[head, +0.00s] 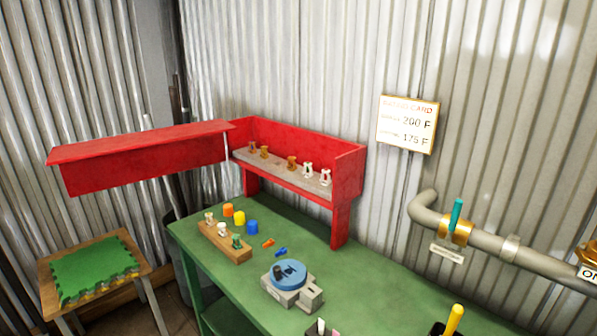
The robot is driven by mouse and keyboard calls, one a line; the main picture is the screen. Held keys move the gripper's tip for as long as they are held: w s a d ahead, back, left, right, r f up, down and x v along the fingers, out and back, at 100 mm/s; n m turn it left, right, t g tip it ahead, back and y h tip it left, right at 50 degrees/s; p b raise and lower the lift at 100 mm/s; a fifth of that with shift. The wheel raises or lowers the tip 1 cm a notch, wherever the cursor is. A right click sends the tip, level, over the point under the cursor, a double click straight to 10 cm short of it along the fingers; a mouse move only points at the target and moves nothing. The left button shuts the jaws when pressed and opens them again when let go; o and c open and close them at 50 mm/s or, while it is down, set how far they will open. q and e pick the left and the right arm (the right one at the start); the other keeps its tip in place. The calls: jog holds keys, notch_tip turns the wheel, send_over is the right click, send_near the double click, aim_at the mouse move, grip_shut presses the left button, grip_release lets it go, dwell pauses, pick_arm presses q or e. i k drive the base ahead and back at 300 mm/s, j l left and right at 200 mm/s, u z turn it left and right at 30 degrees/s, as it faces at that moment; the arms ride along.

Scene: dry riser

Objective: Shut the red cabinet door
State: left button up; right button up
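The red cabinet (349,178) stands on legs at the back of the green bench, against the corrugated wall. Its front is open, and several small brass and white fittings stand in a row on its grey shelf (280,177). The red door (140,168) is swung wide open to the left, out past the bench's left end. It meets the cabinet at the cabinet's left edge, beside a thin pale upright rod (227,160). Neither of my grippers shows in the head view.
The green bench (370,290) holds a wooden block (232,252) with fittings, coloured caps (239,217) and a blue round-topped device (289,272). A stool (140,271) with a green mat stands below the door. A pipe (482,240) runs along the right wall.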

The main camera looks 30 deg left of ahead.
aim_at(97, 165)
jog(key=j+u, duration=0.1)
jog(key=j, duration=2.85)
